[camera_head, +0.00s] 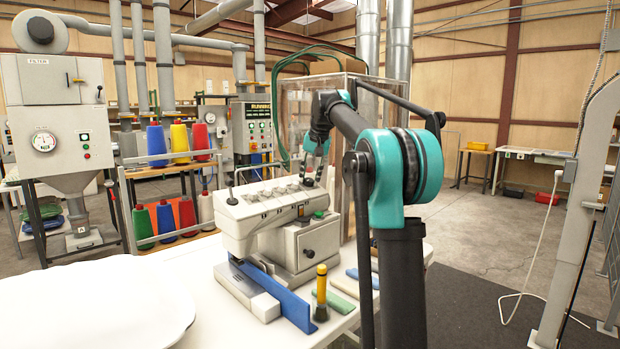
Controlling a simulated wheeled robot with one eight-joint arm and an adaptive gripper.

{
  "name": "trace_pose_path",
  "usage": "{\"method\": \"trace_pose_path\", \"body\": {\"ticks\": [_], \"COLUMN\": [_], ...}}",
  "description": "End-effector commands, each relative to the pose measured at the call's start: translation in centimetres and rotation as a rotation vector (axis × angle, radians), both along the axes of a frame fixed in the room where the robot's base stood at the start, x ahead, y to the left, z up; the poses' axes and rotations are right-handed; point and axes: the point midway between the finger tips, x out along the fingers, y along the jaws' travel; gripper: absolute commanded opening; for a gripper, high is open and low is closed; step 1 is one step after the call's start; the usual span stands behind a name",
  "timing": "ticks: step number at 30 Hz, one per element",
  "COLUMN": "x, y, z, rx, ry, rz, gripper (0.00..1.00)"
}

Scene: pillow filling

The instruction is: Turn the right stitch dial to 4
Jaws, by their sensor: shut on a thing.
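A white and grey sewing machine (265,227) stands on the white table, with a row of small dials along its sloped top. The right stitch dial (307,183) is at the right end of that row and is mostly hidden by my gripper. My gripper (310,178) points down from above and is shut on this dial. The dial's numbers and pointer are too small to read.
A white pillow (95,305) lies at the table's front left. A thread rack (170,190) with coloured cones stands behind. A clear-panelled cabinet (300,112) stands behind my arm.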

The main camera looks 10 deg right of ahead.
Motion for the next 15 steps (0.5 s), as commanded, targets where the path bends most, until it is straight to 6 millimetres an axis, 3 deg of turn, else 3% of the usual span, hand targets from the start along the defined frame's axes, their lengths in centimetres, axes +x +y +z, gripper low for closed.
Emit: {"method": "trace_pose_path", "body": {"ticks": [15], "x": [0.04], "y": [-0.03], "z": [0.02], "rx": [0.036], "ry": [0.026], "rz": [-0.125], "gripper": [0.01]}}
